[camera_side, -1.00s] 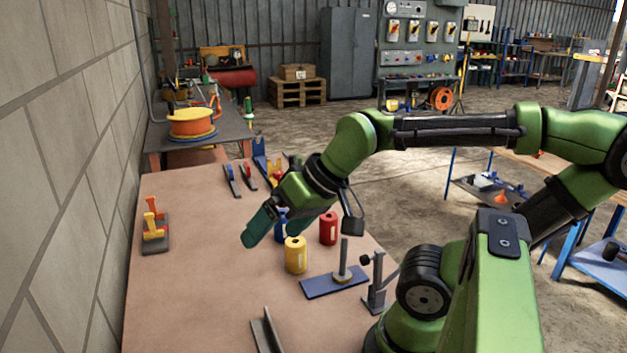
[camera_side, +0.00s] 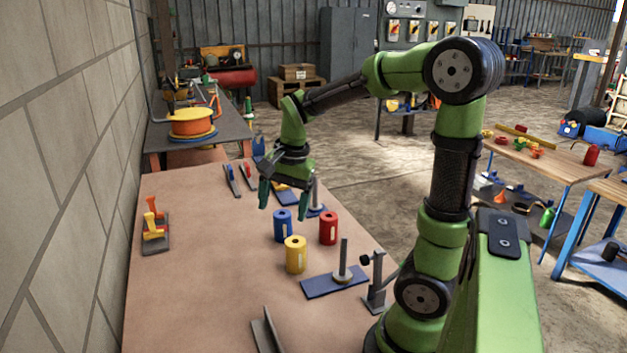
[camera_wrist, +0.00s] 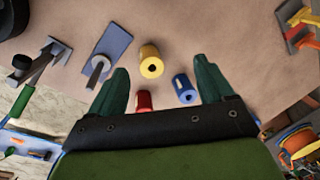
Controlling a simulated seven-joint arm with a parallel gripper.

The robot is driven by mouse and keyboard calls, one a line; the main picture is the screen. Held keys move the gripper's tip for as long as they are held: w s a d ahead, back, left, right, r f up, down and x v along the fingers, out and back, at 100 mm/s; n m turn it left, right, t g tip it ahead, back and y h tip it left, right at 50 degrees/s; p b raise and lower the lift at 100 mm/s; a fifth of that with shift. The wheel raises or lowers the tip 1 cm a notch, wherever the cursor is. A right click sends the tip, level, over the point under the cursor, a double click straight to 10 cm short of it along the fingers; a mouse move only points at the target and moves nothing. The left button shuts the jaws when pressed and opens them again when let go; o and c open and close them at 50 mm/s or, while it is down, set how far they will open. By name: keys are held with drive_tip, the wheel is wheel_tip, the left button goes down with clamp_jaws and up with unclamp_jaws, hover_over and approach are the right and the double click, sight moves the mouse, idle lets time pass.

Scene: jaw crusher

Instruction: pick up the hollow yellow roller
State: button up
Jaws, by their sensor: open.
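The hollow yellow roller (camera_side: 295,255) stands upright on the brown table, with a hole in its top. In the wrist view the yellow roller (camera_wrist: 151,62) shows beyond the fingertips, roughly between them. A blue roller (camera_side: 283,225) stands just behind it and a red roller (camera_side: 328,228) behind it to the right. My gripper (camera_side: 284,204) is open and empty, its fingers pointing down above the table, behind and above the rollers. In the wrist view the open fingers (camera_wrist: 160,80) frame the space, apart from the yellow roller.
A blue plate with an upright peg (camera_side: 335,282) lies right of the yellow roller, beside a grey clamp stand (camera_side: 376,285). A second pegged plate stands behind the red roller. A grey angle piece (camera_side: 266,332) lies in front. The table's left side is mostly clear.

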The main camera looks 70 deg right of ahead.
sight(296, 250)
drive_tip(key=d+m+g, duration=0.2)
drive_tip(key=d+m, duration=0.4)
drive_tip(key=m, duration=0.2)
drive_tip(key=shift+m, duration=0.7)
drive_tip(key=f, duration=1.6)
drive_tip(key=shift+w+a+f, duration=0.15)
drive_tip(key=shift+a+f, duration=0.05)
drive_tip(key=shift+f, duration=0.2)
drive_tip(key=shift+c, duration=0.5)
drive_tip(key=c, duration=1.2)
